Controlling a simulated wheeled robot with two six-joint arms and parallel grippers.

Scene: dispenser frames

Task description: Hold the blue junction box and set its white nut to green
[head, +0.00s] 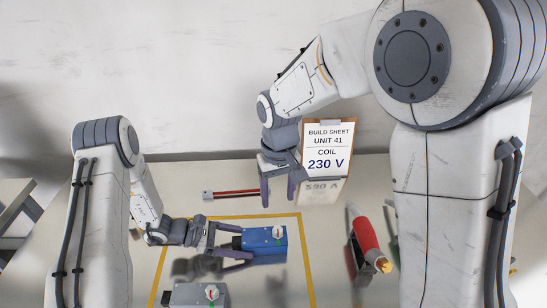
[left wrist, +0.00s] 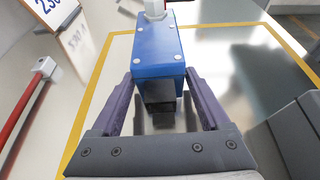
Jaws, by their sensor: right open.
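The blue junction box (head: 262,241) is inside the yellow outline in the head view, with its white nut (head: 277,232) on top near its right end. The nut's setting is too small to read. In the left wrist view the box (left wrist: 158,50) fills the upper middle, and the nut (left wrist: 155,8) is cut off by the top edge. My left gripper (head: 238,241) has its two fingers on either side of the box's near end and appears shut on it; the box seems slightly above the table. My right gripper (head: 279,188) is open and empty, behind the box and above the table.
A build sheet (head: 329,147) reading "UNIT 41, COIL 230 V" stands behind. A grey box (head: 180,296) with a white nut and coloured marks is at the front. A red-handled tool (head: 365,234) stands at the right. A red rod (head: 236,192) lies at the back.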

